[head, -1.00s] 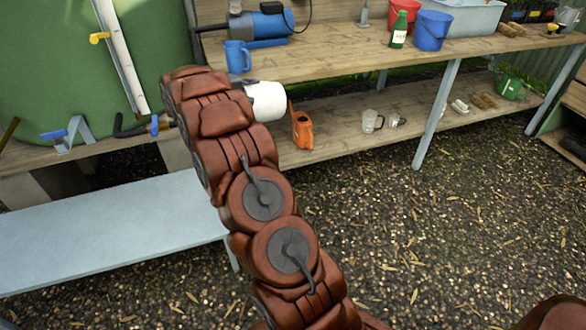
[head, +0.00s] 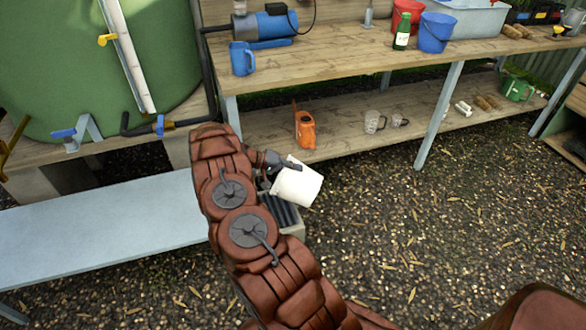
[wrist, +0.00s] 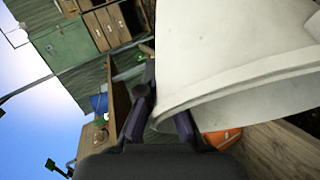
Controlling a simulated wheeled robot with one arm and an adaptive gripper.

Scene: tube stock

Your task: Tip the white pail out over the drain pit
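My gripper (head: 272,167) is shut on the white pail (head: 299,184) by its rim and holds it in the air, tilted. In the wrist view the pail (wrist: 235,50) fills the upper right, its rim between the two fingers (wrist: 160,118). I cannot see what is inside it. The drain pit (head: 291,222), a grey block-edged box with a dark slatted top, sits on the gravel just below the pail. My arm covers its left part. The pail looks apart from the pit.
A pale blue bench (head: 105,225) stands left of my arm. Behind is a wooden two-level shelf (head: 340,60) with an orange watering can (head: 305,130), mugs, a blue jug (head: 242,58) and buckets. A green tank (head: 60,60) stands at left. Open gravel lies to the right.

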